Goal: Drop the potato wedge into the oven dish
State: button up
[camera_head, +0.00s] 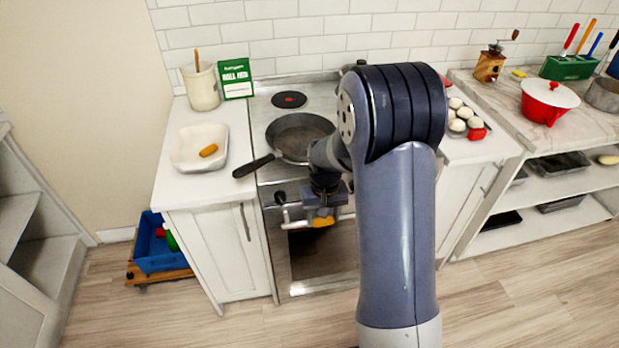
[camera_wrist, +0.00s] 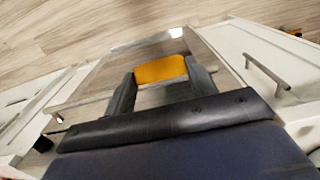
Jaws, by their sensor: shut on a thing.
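My gripper (camera_head: 321,214) is shut on an orange-yellow potato wedge (camera_head: 323,221), held in front of the oven door, below the counter's height. In the wrist view the wedge (camera_wrist: 160,70) sits between the two fingertips (camera_wrist: 163,78). The white oven dish (camera_head: 185,160) stands on the left counter, up and to the left of my gripper. Another orange-brown wedge (camera_head: 208,150) lies inside the dish.
A dark frying pan (camera_head: 300,132) sits on the stove, its handle (camera_head: 256,165) pointing left towards the dish. A cream crock (camera_head: 201,88) and a green box (camera_head: 236,78) stand behind the dish. The oven handle (camera_head: 300,224) is close to my gripper. A blue bin (camera_head: 158,250) is on the floor.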

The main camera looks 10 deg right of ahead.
aim_at(217, 165)
jog(key=j, duration=1.25)
